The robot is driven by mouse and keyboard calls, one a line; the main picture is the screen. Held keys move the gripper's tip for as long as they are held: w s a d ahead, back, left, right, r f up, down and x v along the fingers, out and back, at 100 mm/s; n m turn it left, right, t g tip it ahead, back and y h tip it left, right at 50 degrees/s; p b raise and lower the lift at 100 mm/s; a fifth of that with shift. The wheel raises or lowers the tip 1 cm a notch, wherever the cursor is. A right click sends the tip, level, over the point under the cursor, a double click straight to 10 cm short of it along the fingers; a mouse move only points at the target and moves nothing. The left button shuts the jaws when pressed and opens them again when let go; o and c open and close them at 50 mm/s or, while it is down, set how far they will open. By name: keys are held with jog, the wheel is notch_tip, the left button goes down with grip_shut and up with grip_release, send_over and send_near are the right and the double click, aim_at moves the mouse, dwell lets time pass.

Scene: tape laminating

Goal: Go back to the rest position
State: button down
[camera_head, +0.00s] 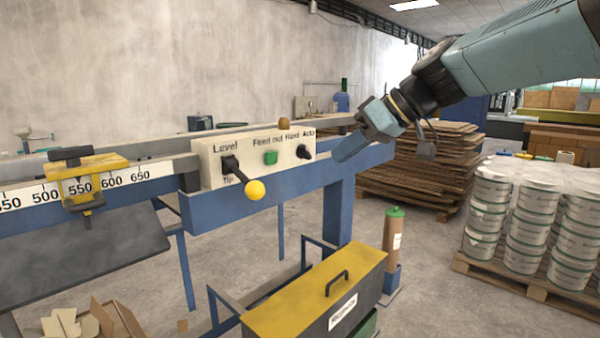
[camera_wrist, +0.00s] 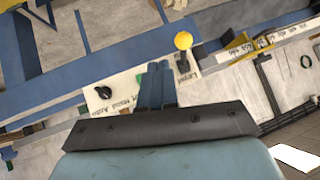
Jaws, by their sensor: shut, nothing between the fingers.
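My gripper (camera_head: 352,148) is in the upper middle of the head view, its shut fingers pointing down and left, just right of the white control panel (camera_head: 212,168). In the wrist view my gripper (camera_wrist: 157,72) shows its two blue fingers together, with nothing between them, in front of the panel (camera_wrist: 125,93). The panel carries a lever with a yellow ball (camera_head: 255,190), a green button (camera_head: 270,157) and a black knob (camera_head: 303,152). The yellow ball (camera_wrist: 183,40) also shows in the wrist view. I cannot tell the exact gap between fingertips and panel.
A blue machine frame (camera_head: 337,205) carries the panel and a ruler with a yellow clamp (camera_head: 85,178). A yellow-lidded box (camera_head: 320,285) stands below. Stacked boards (camera_head: 425,165) and a pallet of white buckets (camera_head: 535,215) stand to the right.

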jog(key=s+d+f+m+t+h, duration=0.1)
jog(key=s+d+f+m+h, duration=0.7)
jog(key=s+d+f, duration=0.3)
notch_tip(320, 180, down, 3)
jog(key=shift+s+m+h, duration=0.3)
jog(key=shift+s+m, duration=0.1)
jog(key=shift+s, duration=0.7)
jog(key=shift+a, duration=0.1)
